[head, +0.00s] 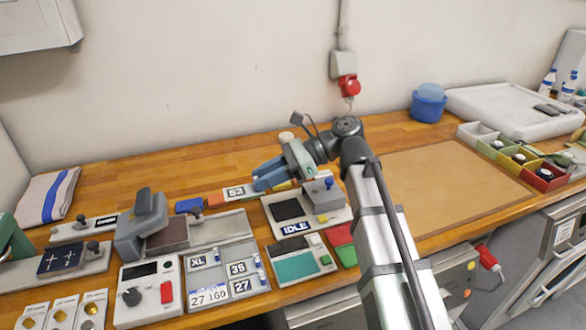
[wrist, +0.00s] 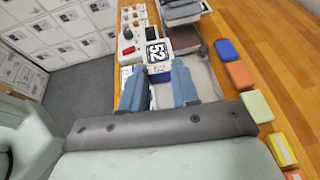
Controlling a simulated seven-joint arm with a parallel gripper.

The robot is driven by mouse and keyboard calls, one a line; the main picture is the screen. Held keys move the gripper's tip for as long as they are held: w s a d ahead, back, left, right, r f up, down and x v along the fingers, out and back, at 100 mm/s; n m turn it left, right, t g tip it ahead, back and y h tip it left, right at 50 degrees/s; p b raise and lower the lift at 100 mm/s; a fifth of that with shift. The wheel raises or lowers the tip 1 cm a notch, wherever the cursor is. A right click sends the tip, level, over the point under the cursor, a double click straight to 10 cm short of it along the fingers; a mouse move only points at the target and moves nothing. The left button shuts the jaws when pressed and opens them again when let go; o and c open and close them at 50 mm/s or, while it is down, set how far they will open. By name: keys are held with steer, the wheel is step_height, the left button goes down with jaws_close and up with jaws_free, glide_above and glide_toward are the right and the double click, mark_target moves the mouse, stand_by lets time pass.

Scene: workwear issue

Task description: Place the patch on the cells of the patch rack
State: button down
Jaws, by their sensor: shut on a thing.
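My gripper (head: 262,181) has blue fingers, which point left above the back of the bench. In the head view the patch (head: 237,191) shows at the fingertips, held above the bench. The grey patch rack (head: 222,255) lies in front of and left of the gripper. Patches reading XL (head: 197,262), 35 (head: 238,268) and 27 (head: 241,287) are on it. In the wrist view the fingers and the patch hide part of the rack.
A grey press (head: 143,225) stands left of the rack, and a control box (head: 148,292) with a red switch is in front. Blue (wrist: 225,50) and orange (wrist: 237,75) blocks lie behind the rack. A brown mat (head: 450,185) is clear.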

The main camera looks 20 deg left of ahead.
steer(key=shift+s+a+f+n+g+h, duration=0.15)
steer(key=shift+s+n+g+h, duration=0.1)
steer(key=shift+s, duration=0.3)
steer(key=shift+s+a+f+n+g+h, duration=0.15)
steer(key=shift+s+n, duration=0.1)
steer(key=shift+s, duration=0.25)
glide_above(265, 246)
step_height(265, 246, down, 9)
steer(key=shift+w+a+f, duration=0.1)
steer(key=shift+w+f, duration=0.1)
steer(key=shift+f, duration=1.8)
steer(key=shift+w+a+f, duration=0.1)
steer(key=shift+w+f, duration=0.05)
steer(key=shift+f, duration=1.8)
steer(key=shift+f, duration=0.1)
steer(key=c, duration=0.8)
jaws_free()
steer(key=shift+o, duration=0.2)
